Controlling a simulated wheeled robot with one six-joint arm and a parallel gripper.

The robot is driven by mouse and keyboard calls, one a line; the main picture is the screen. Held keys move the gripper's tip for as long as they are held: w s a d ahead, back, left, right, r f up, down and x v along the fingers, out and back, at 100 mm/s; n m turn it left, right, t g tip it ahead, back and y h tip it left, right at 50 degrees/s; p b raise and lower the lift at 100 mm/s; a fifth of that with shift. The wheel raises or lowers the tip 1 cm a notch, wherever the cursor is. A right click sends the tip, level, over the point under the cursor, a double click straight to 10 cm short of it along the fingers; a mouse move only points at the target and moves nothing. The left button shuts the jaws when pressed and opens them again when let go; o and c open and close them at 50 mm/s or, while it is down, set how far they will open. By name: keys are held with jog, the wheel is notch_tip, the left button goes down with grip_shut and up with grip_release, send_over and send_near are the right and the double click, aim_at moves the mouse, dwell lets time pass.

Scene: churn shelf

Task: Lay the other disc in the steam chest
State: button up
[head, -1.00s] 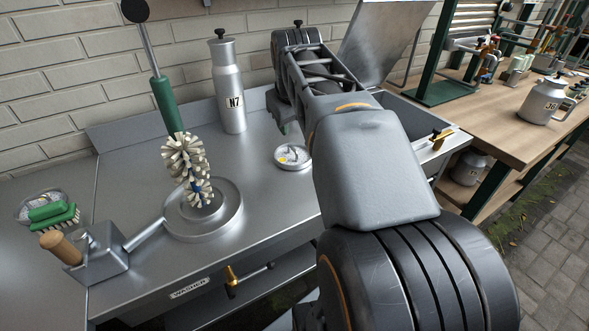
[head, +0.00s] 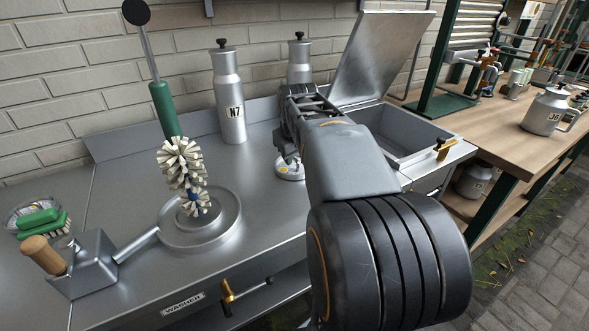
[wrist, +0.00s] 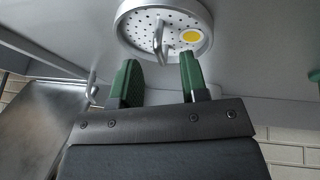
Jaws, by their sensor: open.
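A round, pale metal disc (head: 290,171) with small holes, a yellow spot and an upright wire handle lies on the steel bench, partly hidden by my arm in the head view. The disc (wrist: 165,30) shows large in the wrist view, with its handle near the middle. My gripper (wrist: 161,72) is open and empty, its two green fingers pointing toward the disc's near rim. The handle lies ahead of the gap between the fingers. The steam chest (head: 452,150) is the open steel box on the right, its lid raised; part of its inside is hidden by my arm.
A canister marked N7 (head: 229,95) and a second canister (head: 299,62) stand at the back. A brush (head: 183,172) rises from the round washer (head: 226,228) on the left. A wooden table (head: 500,140) with a can marked J6 (head: 544,112) stands right.

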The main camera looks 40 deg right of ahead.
aim_at(294, 163)
jog(key=x, duration=0.2)
jog(key=shift+w+d+f, duration=0.1)
jog(key=shift+f, duration=0.3)
jog(key=shift+r, duration=0.1)
grip_shut()
